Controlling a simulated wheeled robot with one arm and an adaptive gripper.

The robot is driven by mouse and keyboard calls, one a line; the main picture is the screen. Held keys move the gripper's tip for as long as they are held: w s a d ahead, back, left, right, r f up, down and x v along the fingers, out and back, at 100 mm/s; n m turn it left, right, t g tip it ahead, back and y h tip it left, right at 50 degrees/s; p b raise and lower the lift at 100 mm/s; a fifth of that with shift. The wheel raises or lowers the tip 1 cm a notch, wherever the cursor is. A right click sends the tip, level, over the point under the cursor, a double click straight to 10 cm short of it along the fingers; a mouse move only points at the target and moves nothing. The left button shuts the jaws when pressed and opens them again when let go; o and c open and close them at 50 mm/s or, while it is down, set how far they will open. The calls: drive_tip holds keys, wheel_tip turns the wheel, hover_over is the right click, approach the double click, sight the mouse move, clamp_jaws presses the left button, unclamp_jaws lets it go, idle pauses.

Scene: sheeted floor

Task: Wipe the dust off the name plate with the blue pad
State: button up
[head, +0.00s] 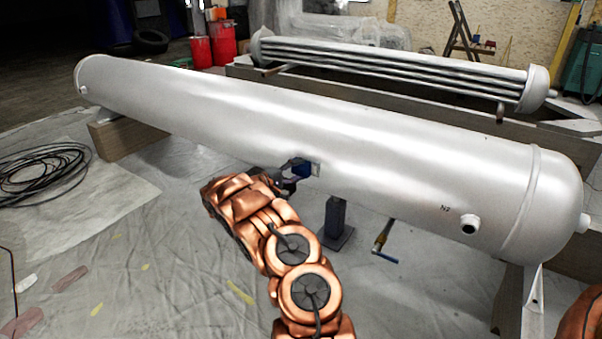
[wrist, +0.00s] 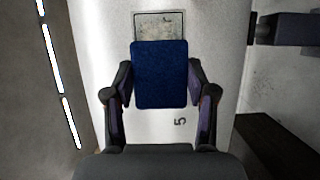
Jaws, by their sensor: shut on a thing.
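The blue pad (wrist: 166,75) is held between the two fingers of my gripper (wrist: 160,95), which is shut on it. The name plate (wrist: 159,25) is a small framed rectangle with a speckled, dusty-looking face on the white tank (wrist: 95,50). The pad covers its lower part in the wrist view; whether it touches the plate cannot be told. In the head view my gripper (head: 290,170) is at the near side of the long tank (head: 330,140), and the plate (head: 316,169) shows just right of the blue pad (head: 301,168).
A dark post (head: 336,222) stands under the tank, right of my gripper. A coiled black cable (head: 40,170) lies at left. A nozzle (head: 469,224) sticks out near the tank's right end.

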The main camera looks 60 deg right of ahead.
drive_tip(key=shift+w+f, duration=0.1)
drive_tip(key=shift+w, duration=0.9)
drive_tip(key=shift+c, duration=0.5)
drive_tip(key=shift+w+b, duration=0.35)
drive_tip(key=shift+w, duration=0.05)
drive_tip(key=shift+b, duration=0.3)
